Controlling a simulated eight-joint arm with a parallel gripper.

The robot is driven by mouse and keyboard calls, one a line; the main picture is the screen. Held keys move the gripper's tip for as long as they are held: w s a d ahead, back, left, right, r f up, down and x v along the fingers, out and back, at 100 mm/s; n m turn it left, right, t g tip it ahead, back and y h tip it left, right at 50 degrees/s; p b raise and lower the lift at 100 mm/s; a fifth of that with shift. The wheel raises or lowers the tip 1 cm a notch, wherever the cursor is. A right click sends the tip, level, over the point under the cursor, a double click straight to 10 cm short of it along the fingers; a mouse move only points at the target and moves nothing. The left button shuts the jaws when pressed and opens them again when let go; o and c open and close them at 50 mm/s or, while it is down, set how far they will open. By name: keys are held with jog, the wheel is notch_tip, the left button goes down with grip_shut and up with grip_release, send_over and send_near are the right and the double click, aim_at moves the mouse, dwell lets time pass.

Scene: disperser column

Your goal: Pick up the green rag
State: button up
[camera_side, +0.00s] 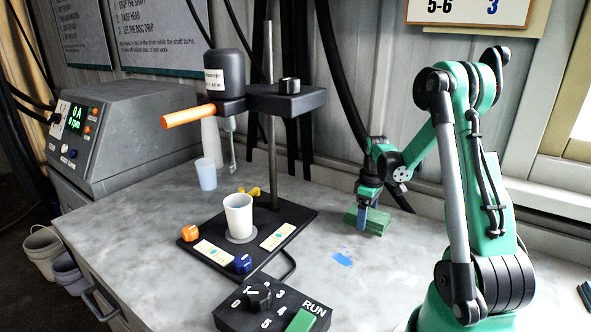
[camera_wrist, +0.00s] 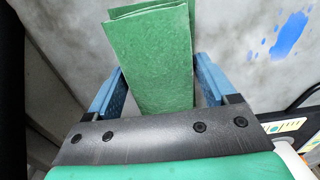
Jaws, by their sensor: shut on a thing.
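The green rag (camera_side: 378,222) is a folded block at the right of the bench in the side view. In the wrist view the rag (camera_wrist: 155,60) stands between the two blue fingers and its folded layers show at the top. My gripper (camera_side: 363,215) points down at the rag, with its blue fingers at the rag's left part. In the wrist view my gripper (camera_wrist: 158,78) is shut on the rag. The rag sits at or very near the bench top; I cannot tell whether it touches.
A blue spill (camera_side: 342,258) lies in front of the rag. To the left stands the disperser base (camera_side: 310,214) with a white cup (camera_side: 238,215) on it. A control box (camera_side: 270,308) with a knob sits in front. A cable runs beside the base. The wall is close behind.

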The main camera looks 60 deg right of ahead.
notch_tip(320, 180, up, 19)
jog(key=shift+f, duration=0.2)
